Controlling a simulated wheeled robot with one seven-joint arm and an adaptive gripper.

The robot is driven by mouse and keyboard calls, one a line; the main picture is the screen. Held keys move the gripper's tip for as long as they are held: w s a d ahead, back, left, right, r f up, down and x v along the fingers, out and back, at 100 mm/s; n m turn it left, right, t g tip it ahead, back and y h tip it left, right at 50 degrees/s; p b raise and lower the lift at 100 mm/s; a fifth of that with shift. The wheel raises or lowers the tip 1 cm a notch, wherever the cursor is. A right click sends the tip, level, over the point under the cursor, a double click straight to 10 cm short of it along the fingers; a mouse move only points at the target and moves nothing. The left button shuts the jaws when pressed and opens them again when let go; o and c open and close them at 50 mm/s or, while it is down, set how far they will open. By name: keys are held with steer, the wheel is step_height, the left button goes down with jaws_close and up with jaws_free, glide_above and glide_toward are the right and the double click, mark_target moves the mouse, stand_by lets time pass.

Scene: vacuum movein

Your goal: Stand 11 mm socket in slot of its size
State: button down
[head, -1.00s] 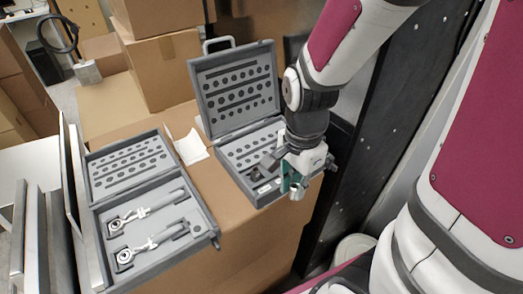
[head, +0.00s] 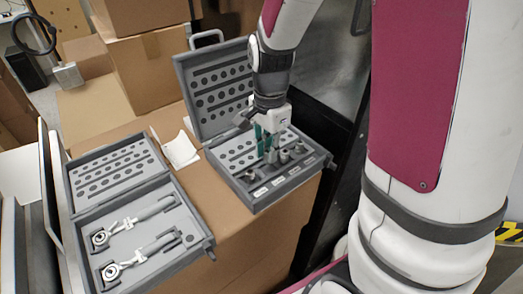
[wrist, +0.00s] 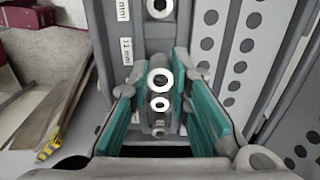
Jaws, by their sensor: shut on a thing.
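My gripper (head: 263,148), with teal fingers, points down into the open grey socket case (head: 235,183) on the cardboard box. In the wrist view my gripper (wrist: 158,92) has a finger on each side of a bright metal socket (wrist: 160,80), which I take as the 11 mm one, and is shut on it. A smaller ring (wrist: 160,104) shows just below it. A label reading 11 mm (wrist: 127,51) is on the case edge beside the fingers. The socket's lower end and its slot are hidden, so I cannot tell whether it is seated.
Other sockets stand in the case, one at the top of the wrist view (wrist: 159,8) and one in the head view (head: 299,148). A second open case (head: 205,246) with two ratchet-like tools lies left. Paper (head: 180,150) lies between. The raised lid (head: 215,87) stands behind my gripper.

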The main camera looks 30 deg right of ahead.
steer(key=shift+f, duration=1.65)
steer(key=shift+f, duration=0.2)
steer(key=c, duration=1.5)
jaws_free()
steer(key=shift+r, duration=0.15)
step_height(320, 180, up, 12)
steer(key=shift+s+a+r+n+t, duration=0.85)
steer(key=shift+s+r+n, duration=0.75)
steer(key=shift+s+n, duration=0.9)
steer(key=shift+s+a+r+n+t, duration=0.6)
steer(key=shift+s+r+n+t, duration=0.4)
steer(key=shift+s+r+n, duration=1.1)
steer(key=shift+s+a+r+n+t, duration=0.7)
steer(key=shift+s+r+n+t, duration=0.35)
steer(key=shift+s+n, duration=1.85)
